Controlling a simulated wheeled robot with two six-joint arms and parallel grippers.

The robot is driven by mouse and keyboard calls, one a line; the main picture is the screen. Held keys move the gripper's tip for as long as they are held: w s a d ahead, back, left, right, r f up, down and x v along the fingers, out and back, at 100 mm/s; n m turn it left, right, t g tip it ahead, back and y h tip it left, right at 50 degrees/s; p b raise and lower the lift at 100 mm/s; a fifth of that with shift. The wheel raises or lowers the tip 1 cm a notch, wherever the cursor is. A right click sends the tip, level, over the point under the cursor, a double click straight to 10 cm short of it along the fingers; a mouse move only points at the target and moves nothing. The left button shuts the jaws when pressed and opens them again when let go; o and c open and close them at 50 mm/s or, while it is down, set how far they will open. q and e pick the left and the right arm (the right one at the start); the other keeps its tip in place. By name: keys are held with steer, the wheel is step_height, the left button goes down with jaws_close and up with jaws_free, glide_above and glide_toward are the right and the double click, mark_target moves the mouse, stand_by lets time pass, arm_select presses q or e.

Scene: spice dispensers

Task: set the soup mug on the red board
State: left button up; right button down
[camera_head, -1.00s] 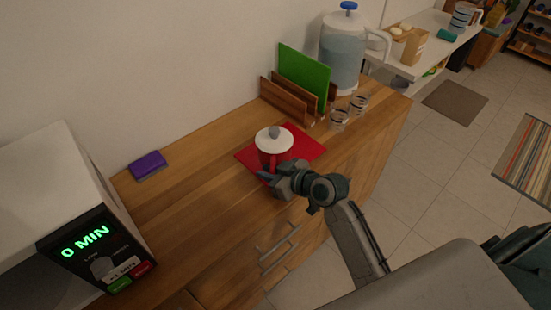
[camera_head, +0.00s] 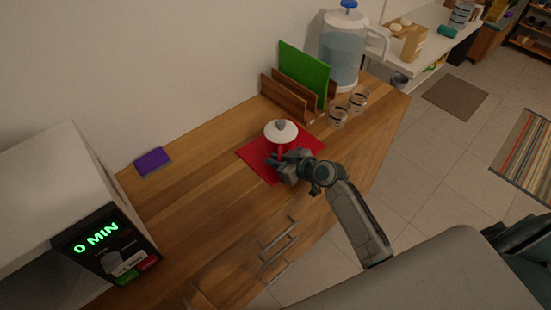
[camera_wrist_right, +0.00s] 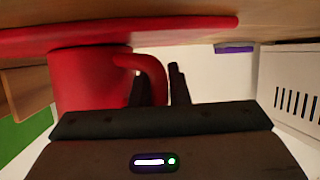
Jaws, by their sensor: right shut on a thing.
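The soup mug (camera_head: 281,150) is red with a white lid and a grey knob. It is upright over the middle of the red board (camera_head: 252,166) on the wooden counter. In the right wrist view, which is upside down, the mug's base (camera_wrist_right: 88,78) meets the red board (camera_wrist_right: 120,35), with no clear gap. My right gripper (camera_head: 276,160) comes in from the front right and is shut on the mug's handle (camera_wrist_right: 152,72). Its fingers (camera_wrist_right: 160,88) show at the handle in the wrist view. My left gripper is not in view.
A wooden rack (camera_head: 285,97) with a green board (camera_head: 303,75) stands behind the red board. Two glasses (camera_head: 338,117) and a water jug (camera_head: 342,52) are at the back right. A purple sponge (camera_head: 152,161) and a microwave (camera_head: 105,245) are left. Counter between is clear.

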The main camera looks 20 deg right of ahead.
steer(key=c, duration=1.8)
jaws_free()
steer(key=shift+f, duration=0.1)
steer(key=o, duration=0.4)
steer(key=shift+s+d, duration=0.2)
steer(key=shift+s, duration=0.05)
steer(key=b+v, duration=0.2)
steer(key=v, duration=0.8)
steer(key=shift+s+d+r+b, duration=0.25)
steer(key=shift+s+r+b, duration=0.05)
steer(key=shift+s+r, duration=0.3)
steer(key=shift+f, duration=0.1)
